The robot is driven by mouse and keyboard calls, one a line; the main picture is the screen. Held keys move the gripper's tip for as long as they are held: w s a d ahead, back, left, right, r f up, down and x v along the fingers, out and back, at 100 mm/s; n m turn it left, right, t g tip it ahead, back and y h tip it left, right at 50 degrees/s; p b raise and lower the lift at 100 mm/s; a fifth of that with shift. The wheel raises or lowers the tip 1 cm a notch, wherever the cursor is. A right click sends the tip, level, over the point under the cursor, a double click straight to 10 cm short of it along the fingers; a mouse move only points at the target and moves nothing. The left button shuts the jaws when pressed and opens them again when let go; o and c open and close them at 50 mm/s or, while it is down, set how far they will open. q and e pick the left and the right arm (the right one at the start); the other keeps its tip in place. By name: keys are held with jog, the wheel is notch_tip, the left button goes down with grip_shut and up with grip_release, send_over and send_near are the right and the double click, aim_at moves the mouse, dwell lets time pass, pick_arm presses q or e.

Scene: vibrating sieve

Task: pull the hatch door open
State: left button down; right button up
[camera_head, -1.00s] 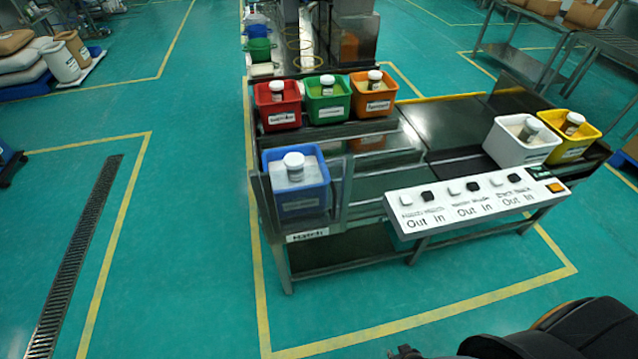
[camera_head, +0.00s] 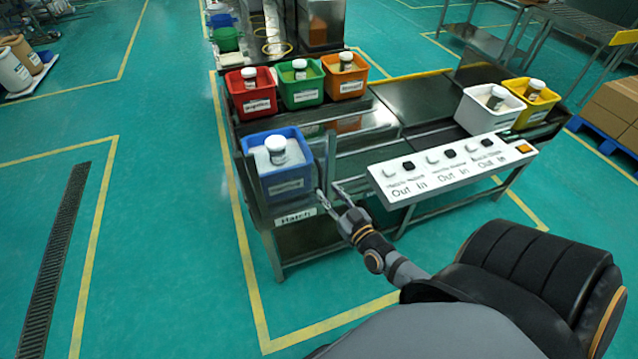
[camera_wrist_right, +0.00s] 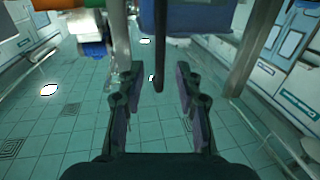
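The hatch is marked by a white "Hatch" label (camera_head: 295,217) on the front left of the metal table, below a blue bin (camera_head: 287,186). I cannot clearly tell the door panel from the frame around it. My right gripper (camera_head: 331,193) is just right of the label, at the front of the frame. In the right wrist view my right gripper (camera_wrist_right: 157,82) is open. A dark upright bar (camera_wrist_right: 158,55), perhaps the door handle, shows between its fingertips, apart from both fingers. My left gripper is not in view.
A white button panel (camera_head: 450,168) with "Out" and "In" buttons is right of my gripper. Red (camera_head: 252,97), green (camera_head: 301,88) and orange (camera_head: 345,80) bins stand behind; white (camera_head: 488,110) and yellow (camera_head: 530,105) bins stand right. The floor in front is clear.

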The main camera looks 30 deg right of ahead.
aim_at(320, 182)
jog(key=w, duration=0.5)
jog(key=shift+w+d+b, duration=0.1)
jog(key=shift+w+b, duration=0.15)
jog(key=shift+b, duration=0.05)
jog(key=shift+c, duration=0.4)
grip_shut()
